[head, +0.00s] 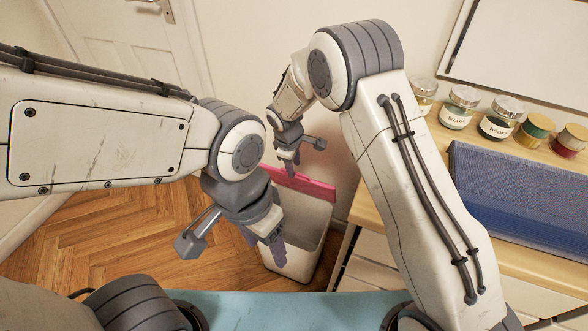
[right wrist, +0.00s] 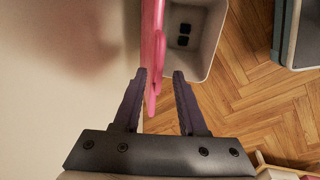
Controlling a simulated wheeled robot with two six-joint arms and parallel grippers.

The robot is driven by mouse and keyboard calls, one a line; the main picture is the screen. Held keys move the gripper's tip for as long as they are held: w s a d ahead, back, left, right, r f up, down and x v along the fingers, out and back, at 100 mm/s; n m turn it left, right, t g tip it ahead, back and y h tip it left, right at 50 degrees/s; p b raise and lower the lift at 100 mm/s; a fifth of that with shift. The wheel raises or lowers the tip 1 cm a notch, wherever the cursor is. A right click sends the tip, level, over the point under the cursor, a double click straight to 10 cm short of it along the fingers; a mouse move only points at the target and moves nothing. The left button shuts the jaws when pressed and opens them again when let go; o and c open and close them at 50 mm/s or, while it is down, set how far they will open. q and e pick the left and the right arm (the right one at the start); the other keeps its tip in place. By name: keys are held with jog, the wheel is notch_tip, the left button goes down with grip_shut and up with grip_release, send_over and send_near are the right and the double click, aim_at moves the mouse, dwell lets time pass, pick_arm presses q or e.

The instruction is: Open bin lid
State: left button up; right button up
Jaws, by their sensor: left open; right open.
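A white bin (head: 300,244) stands on the floor by the wall, left of the drawer unit. Its pink lid (head: 308,188) is raised at the wall side, and the inside shows. In the right wrist view the lid (right wrist: 153,45) appears as a narrow upright strip beside the bin's opening (right wrist: 208,45). My right gripper (head: 290,168) is open above the lid. The lid's near end shows between its fingers (right wrist: 158,72), closer to the left one; contact cannot be told. My left gripper (head: 264,248) is open and empty, partly covering the bin in the head view.
Two dark square marks (right wrist: 184,35) show inside the bin. A wooden-topped drawer unit (head: 430,178) with several jars and blue fabric (head: 520,195) stands at the right. A white door (head: 125,45) is at the back left. Herringbone floor (head: 110,240) left of the bin is clear.

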jog(key=shift+x, duration=1)
jog(key=shift+r, duration=0.1)
grip_shut()
dwell(0.7)
